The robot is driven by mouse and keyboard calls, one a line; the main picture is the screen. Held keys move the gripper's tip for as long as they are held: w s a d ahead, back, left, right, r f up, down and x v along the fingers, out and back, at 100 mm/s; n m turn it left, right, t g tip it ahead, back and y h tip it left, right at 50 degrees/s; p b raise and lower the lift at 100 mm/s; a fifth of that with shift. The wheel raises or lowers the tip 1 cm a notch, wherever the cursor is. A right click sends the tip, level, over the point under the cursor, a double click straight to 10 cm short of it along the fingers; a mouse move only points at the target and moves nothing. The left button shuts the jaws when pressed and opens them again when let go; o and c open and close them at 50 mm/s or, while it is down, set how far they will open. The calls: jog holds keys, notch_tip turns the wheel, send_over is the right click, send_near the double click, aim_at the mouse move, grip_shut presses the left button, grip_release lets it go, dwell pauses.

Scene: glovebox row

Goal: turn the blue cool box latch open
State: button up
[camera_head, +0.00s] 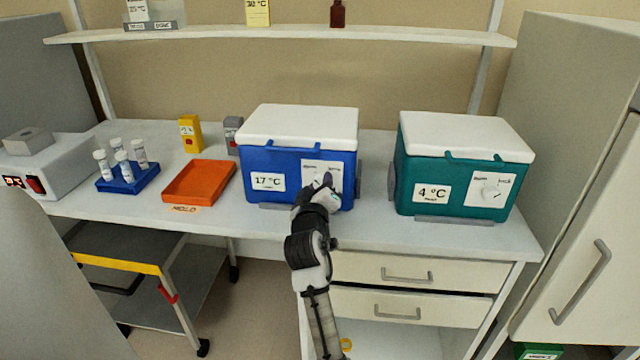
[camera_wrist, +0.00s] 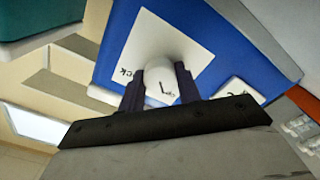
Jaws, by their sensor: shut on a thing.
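The blue cool box (camera_head: 290,165) stands on the bench with its white lid closed and a "17 °C" label on its front. Its latch is a white knob (camera_wrist: 162,82) on a white plate (camera_head: 334,168) at the front right. My gripper (camera_head: 322,186) is at this plate and hides most of the knob in the head view. In the wrist view my gripper (camera_wrist: 160,88) has one dark finger on each side of the knob and is shut on it. A dark mark shows on the knob's face. The plate's wording is partly hidden.
A teal cool box (camera_head: 465,165) labelled "4 °C", with a similar knob, stands to the right. An orange tray (camera_head: 199,182) and a blue tube rack (camera_head: 128,178) are to the left. Drawers (camera_head: 410,273) lie below the bench; a shelf (camera_head: 290,34) runs above.

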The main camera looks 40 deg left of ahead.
jog(key=shift+n, duration=0.3)
jog(key=o, duration=1)
jog(key=shift+c, duration=0.2)
jog(key=b+v, duration=0.3)
jog(key=v, duration=1)
jog(key=shift+s, duration=0.4)
jog(key=shift+d, duration=0.15)
